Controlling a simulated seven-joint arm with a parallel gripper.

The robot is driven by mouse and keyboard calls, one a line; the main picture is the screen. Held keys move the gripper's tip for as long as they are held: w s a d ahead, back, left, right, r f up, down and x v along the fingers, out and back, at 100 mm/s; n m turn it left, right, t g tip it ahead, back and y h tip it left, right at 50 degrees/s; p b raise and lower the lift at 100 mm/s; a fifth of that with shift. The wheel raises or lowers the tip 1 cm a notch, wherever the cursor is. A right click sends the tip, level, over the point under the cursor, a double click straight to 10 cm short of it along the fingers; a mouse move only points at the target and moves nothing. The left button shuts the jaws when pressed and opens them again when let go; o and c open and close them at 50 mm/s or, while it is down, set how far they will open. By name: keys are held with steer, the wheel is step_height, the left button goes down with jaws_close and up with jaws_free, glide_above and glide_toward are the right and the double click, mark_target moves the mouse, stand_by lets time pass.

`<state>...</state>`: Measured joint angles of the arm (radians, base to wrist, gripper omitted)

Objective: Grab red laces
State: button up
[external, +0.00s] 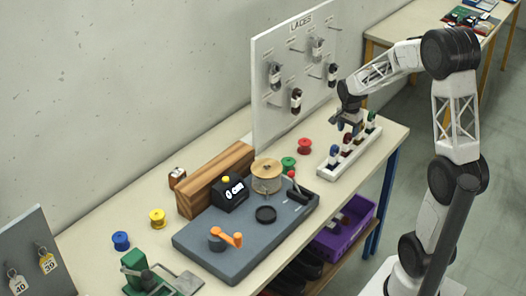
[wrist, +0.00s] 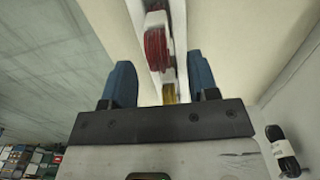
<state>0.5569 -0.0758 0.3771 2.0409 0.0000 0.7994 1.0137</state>
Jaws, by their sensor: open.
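The red laces (wrist: 156,45) are a wound bundle in a white rack, ahead of the fingers in the wrist view. In the external view the red laces (external: 346,146) stand in the white rack (external: 330,174) on the right of the table, in a row with blue, yellow and green laces. My gripper (external: 349,120) is above this row, pointing down. In the wrist view my gripper (wrist: 160,78) has its two blue fingers wide apart with nothing held between them. Yellow laces (wrist: 168,93) show partly between the fingers, cut off by the gripper body.
A red spool (external: 304,146) and a green spool (external: 288,164) stand left of the rack. A white laces board (external: 290,80) with hanging bundles rises behind. A grey machine base (external: 240,248) fills the table's middle. A purple crate (external: 345,228) is below.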

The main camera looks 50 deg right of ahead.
mark_target(347, 145)
steer(key=shift+f, duration=0.15)
steer(key=shift+s+f, duration=0.1)
steer(key=shift+f, duration=2.4)
steer(key=c, duration=1)
steer(key=shift+r, duration=0.15)
